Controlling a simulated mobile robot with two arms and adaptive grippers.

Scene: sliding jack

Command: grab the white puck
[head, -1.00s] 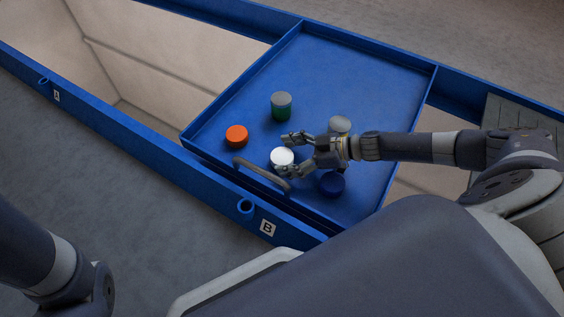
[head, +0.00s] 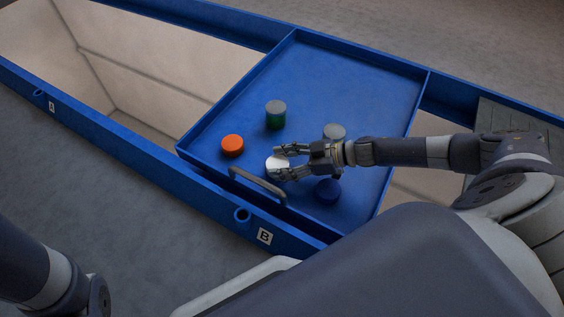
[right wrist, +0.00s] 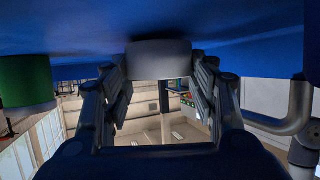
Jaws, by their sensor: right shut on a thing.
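The white puck (head: 277,164) is on the blue tray (head: 345,75), near the tray's front handle. My right gripper (head: 282,164) is shut on it, with one finger on each side. In the right wrist view the puck (right wrist: 160,58) sits between the two fingertips and looks grey in shadow. I cannot tell whether it still touches the tray. My left gripper is not in view; only part of my left arm shows at the lower left of the head view.
An orange puck (head: 232,146) lies left of the gripper. A green cylinder with a grey top (head: 276,115) stands behind it. A grey puck (head: 335,131) and a dark blue puck (head: 327,191) flank my right wrist. A grey handle (head: 257,187) rises at the tray's front. The tray's back is clear.

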